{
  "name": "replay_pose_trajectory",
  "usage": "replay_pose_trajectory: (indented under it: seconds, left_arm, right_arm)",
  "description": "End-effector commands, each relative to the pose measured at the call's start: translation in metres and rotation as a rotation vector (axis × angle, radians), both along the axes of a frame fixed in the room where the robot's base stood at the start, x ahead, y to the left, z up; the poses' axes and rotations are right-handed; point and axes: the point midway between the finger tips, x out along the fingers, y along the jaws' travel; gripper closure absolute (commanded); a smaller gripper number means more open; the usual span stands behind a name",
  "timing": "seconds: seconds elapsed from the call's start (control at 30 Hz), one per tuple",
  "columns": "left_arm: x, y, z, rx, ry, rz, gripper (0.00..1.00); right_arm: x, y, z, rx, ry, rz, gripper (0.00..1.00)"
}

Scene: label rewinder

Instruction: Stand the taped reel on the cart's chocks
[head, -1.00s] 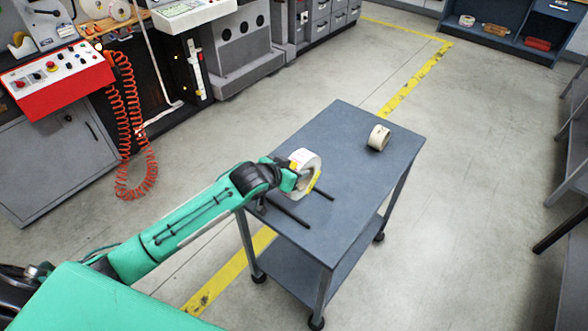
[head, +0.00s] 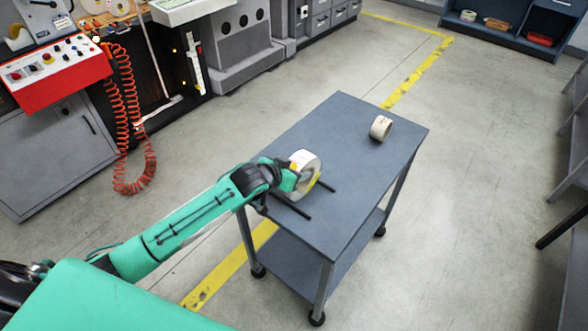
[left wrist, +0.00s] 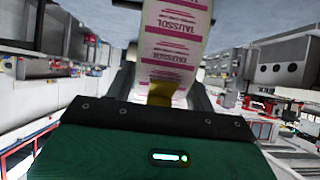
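The taped reel (head: 308,166), a white label roll with yellow tape on it, is in my left gripper (head: 294,180) over the near left part of the cart's top. In the left wrist view the reel (left wrist: 175,40) shows pink-printed labels and a yellow tape strip between my two fingers (left wrist: 160,92). The chocks are two dark parallel bars on the cart top, one near bar (head: 291,207) and one far bar (head: 326,185). The reel is upright, above or between them; I cannot tell whether it touches them. My right gripper is not in view.
The grey cart (head: 352,150) has a second cream roll (head: 381,128) near its far right corner. A machine with a red control panel (head: 55,72) and coiled orange hose (head: 125,120) stands at left. Blue shelving (head: 500,35) is at the back right. Floor around the cart is clear.

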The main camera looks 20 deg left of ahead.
Motion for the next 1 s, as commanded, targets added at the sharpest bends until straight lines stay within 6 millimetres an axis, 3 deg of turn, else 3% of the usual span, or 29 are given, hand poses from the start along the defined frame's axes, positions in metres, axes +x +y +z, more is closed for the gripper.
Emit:
replay_pose_trajectory:
  seconds: [0.07, 0.47, 0.67, 1.0]
  left_arm:
    - [0.000, 0.000, 0.000, 0.000, 0.000, 0.000, 0.29]
    - [-0.005, 0.002, 0.000, 0.001, 0.004, 0.001, 0.29]
    - [-0.028, 0.010, 0.014, 0.002, 0.003, -0.001, 0.29]
    - [-0.083, 0.030, 0.050, 0.003, 0.002, -0.001, 0.29]
  right_arm:
    - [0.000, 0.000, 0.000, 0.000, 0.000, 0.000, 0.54]
    - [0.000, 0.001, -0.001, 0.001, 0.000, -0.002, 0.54]
    - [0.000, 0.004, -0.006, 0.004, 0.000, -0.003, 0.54]
    - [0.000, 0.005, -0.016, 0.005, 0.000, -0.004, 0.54]
